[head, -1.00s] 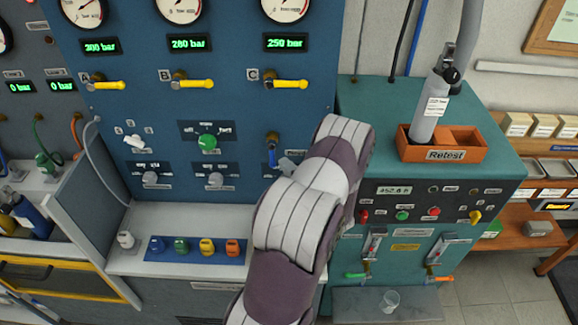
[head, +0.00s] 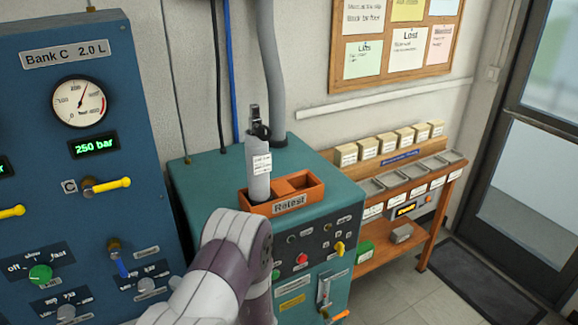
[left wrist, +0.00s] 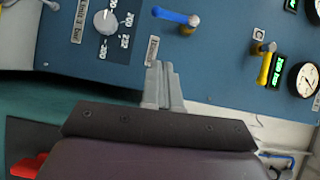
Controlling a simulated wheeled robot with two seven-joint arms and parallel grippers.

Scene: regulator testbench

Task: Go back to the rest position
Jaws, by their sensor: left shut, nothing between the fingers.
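My left arm, white and purple, rises from the bottom of the head view in front of the panel and the teal bench; its fingers are hidden there. In the left wrist view my left gripper (left wrist: 164,86) has its two grey fingers together with nothing between them. They are in front of the blue panel (left wrist: 215,70), near a blue-handled valve (left wrist: 176,16) and a dial knob (left wrist: 105,22). I cannot tell whether they touch anything. My right gripper is in neither view.
The teal bench (head: 205,185) bears an orange Retest tray (head: 318,196) with a grey cylinder (head: 260,172) upright in it. A yellow-handled valve (head: 110,185) sticks out from the panel. A wooden shelf (head: 425,262) stands right of the bench. Floor (head: 400,300) shows clear beside a dark mat.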

